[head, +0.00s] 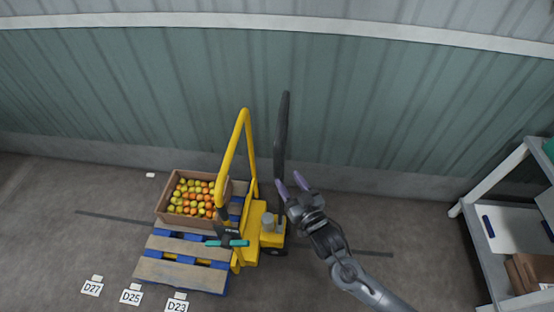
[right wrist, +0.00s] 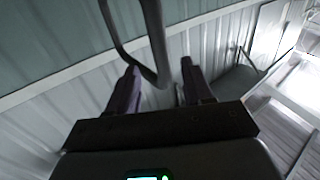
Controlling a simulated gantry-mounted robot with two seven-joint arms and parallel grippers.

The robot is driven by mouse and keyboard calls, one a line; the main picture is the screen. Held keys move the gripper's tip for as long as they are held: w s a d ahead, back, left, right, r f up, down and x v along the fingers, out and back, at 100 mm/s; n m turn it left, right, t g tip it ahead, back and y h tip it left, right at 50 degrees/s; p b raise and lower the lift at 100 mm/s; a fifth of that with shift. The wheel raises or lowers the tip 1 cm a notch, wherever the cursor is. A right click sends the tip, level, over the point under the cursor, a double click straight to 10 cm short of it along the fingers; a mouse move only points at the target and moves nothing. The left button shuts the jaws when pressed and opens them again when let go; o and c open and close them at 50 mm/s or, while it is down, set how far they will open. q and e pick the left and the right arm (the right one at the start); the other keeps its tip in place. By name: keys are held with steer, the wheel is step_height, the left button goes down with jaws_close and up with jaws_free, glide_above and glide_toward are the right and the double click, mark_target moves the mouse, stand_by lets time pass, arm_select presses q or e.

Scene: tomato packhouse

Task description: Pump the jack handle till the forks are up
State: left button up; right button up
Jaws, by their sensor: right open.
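A yellow pallet jack (head: 254,225) stands by the wall, with a tall black handle (head: 282,130) rising from its right side. My right gripper (head: 290,181) is at the lower part of this handle, fingers open and pointing up-left. In the right wrist view, a dark curved bar (right wrist: 154,45), which looks like the handle, reaches down between the two open purple fingers (right wrist: 158,75). I cannot tell whether either finger touches it. The forks are hidden under the pallet, so their height cannot be told. My left gripper is not in view.
A blue and wooden pallet (head: 180,274) carries a box (head: 163,204) of tomatoes beside the jack. A yellow hoop frame (head: 229,155) rises left of the handle. Floor cards, including D23 (head: 177,306), lie in front. A white shelf rack (head: 500,175) stands at right; floor between is clear.

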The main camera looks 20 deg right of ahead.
mark_target(279, 165)
steer(key=w, duration=0.8)
steer(key=shift+w+a, duration=0.2)
steer(key=shift+w, duration=0.05)
steer(key=shift+c, duration=0.3)
jaws_close()
